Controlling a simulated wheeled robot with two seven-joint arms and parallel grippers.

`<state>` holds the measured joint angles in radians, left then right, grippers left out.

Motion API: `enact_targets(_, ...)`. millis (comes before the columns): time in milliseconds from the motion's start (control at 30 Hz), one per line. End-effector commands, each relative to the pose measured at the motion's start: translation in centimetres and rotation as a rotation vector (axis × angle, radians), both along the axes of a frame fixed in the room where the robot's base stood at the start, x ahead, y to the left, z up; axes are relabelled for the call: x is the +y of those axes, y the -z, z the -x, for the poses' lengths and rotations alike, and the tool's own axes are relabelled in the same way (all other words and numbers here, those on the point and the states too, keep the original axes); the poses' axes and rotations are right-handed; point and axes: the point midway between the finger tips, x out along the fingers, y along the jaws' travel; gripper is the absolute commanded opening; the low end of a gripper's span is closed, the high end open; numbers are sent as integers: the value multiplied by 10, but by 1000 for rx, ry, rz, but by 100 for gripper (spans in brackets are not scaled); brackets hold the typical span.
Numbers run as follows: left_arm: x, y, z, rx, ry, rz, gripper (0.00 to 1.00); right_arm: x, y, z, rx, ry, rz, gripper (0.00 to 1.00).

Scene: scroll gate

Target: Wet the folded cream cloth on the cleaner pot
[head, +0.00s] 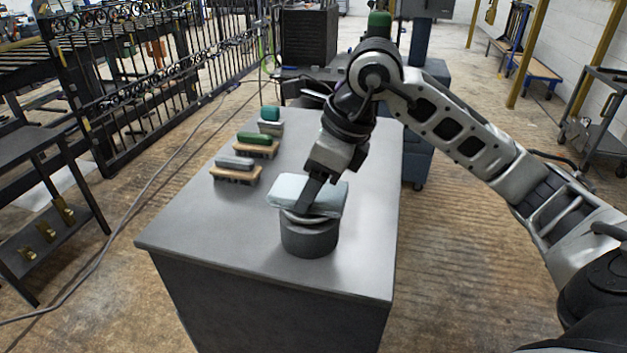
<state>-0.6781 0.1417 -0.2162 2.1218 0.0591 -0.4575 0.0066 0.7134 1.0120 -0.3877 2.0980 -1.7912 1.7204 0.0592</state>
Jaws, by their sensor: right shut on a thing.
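The folded cloth (287,190) looks pale, almost bluish white, in the head view. It lies flat across the top of the dark round cleaner pot (310,240), touching its rim as far as I can see, and hides most of the pot's opening. The pot stands on the grey bench near its front. My right gripper (308,200) reaches down from above and is shut on the cloth at its front middle part. My left gripper is not in view.
On the grey bench top (210,235), a grey-topped brush (235,170), a green-topped brush (257,146) and a teal-topped block (270,118) stand in a row at the back left. The bench's front left and right side are clear. A black scroll gate (150,65) stands behind left.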

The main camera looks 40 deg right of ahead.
Motion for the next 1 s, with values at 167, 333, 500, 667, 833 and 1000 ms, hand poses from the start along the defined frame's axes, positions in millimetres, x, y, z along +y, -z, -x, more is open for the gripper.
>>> enact_targets(167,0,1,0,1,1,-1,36,0,2,0,3,0,1,39)
enact_targets(333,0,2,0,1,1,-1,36,0,2,0,3,0,1,39)
enact_targets(500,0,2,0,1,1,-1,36,0,2,0,3,0,1,39)
enact_targets(667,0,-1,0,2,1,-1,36,0,-2,0,3,0,1,39)
enact_targets(833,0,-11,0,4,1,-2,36,0,-15,0,2,0,1,39)
enact_targets(1000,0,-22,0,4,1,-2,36,0,-29,0,2,0,1,39)
